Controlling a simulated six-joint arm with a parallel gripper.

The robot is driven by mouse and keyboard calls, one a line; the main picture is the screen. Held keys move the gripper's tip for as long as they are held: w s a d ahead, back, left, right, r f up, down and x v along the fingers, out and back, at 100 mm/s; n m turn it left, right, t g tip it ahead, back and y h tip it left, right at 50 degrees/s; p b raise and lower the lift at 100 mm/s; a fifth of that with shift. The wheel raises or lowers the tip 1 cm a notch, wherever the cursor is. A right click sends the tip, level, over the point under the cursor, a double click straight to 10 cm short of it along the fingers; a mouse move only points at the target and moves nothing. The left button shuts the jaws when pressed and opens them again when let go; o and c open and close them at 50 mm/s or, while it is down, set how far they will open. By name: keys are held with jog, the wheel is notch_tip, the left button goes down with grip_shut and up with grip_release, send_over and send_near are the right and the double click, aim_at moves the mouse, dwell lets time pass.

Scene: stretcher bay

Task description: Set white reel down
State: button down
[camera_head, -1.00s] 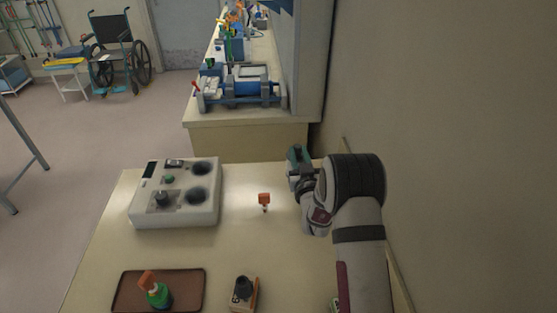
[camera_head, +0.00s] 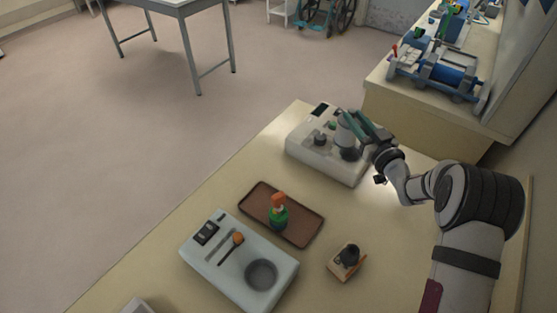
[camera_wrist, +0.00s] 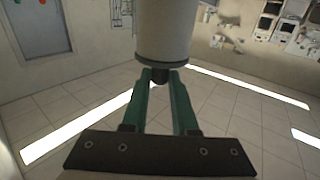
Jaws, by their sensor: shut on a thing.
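The white reel (camera_head: 347,136) is a pale cylinder at my gripper's fingers, upright over the white machine (camera_head: 318,160) at the back of the table. In the wrist view the reel (camera_wrist: 163,38) fills the top middle. My gripper (camera_wrist: 161,78) has its green fingers shut on a short dark stub at the reel's end. My gripper (camera_head: 356,121) also shows in the head view, with the arm coming in from the right. The machine has dark knobs and a dark round well (camera_head: 351,154) by the reel. I cannot tell whether the reel touches the machine.
A brown tray (camera_head: 259,209) holds a green bottle with an orange top (camera_head: 278,214). A second grey-white device (camera_head: 223,269) stands in front of it. A small block with a black knob (camera_head: 348,257) stands to the right. A bench with blue equipment (camera_head: 445,72) lies behind.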

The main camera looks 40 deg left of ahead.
jog(key=s+a+f+n+g+y, duration=0.1)
jog(key=s+a+n+g+y, duration=0.25)
jog(key=s+a+g, duration=0.55)
jog(key=s+a+f+t, duration=0.2)
jog(key=a+f+t, duration=0.1)
jog(key=a+f, duration=0.8)
jog(key=shift+a+n+h, duration=0.45)
jog(key=shift+a, duration=0.45)
jog(key=shift+f, duration=0.2)
jog(key=c, duration=0.7)
grip_release()
